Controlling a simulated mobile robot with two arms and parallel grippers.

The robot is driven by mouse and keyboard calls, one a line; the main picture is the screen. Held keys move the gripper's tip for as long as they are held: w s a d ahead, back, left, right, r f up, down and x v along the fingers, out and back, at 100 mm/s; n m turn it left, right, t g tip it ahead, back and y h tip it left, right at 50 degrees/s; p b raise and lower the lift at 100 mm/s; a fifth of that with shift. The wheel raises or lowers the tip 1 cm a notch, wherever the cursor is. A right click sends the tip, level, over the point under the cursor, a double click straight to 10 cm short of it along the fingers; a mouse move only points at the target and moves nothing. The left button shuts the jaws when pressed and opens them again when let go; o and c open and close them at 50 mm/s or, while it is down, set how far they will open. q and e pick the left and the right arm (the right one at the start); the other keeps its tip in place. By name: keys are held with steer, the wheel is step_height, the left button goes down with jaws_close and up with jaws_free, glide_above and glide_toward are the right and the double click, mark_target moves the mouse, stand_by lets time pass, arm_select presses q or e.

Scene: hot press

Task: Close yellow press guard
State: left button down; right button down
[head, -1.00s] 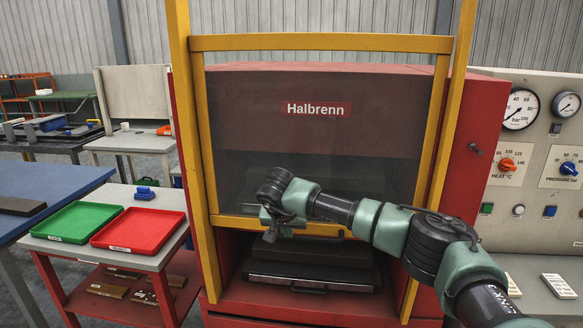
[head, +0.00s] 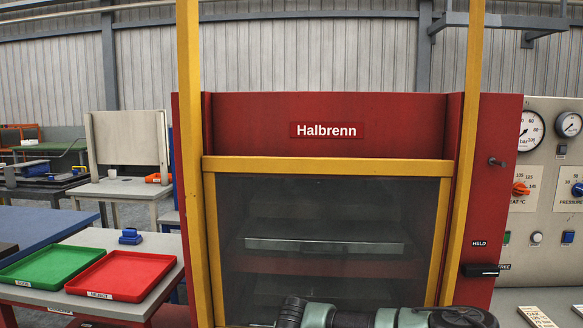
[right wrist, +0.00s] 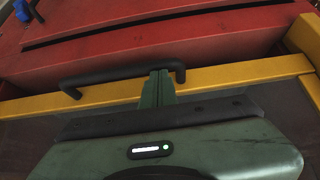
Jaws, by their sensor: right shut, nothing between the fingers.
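The yellow press guard (head: 328,167) is a yellow frame with a dark see-through panel, between two upright yellow rails. The right wrist view shows a yellow bar (right wrist: 225,80) of the guard with a black handle (right wrist: 120,68). My right gripper (right wrist: 157,78) is shut and empty, its fingertips at the handle near its right end. I cannot tell whether they touch. The head view shows only my right arm at the bottom edge. My left gripper is out of view.
The red press body (head: 325,108) stands behind the guard. A black lever (head: 480,270) between HELD and FREE labels is on its right side. A control panel (head: 552,180) is at right. A side table at left holds green (head: 55,265) and red (head: 122,272) trays.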

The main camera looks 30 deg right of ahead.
steer(key=shift+d+f, duration=0.1)
steer(key=shift+f, duration=0.15)
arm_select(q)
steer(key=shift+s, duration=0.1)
arm_select(e)
steer(key=shift+s, duration=0.1)
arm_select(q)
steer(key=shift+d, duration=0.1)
arm_select(e)
steer(key=shift+r, duration=0.1)
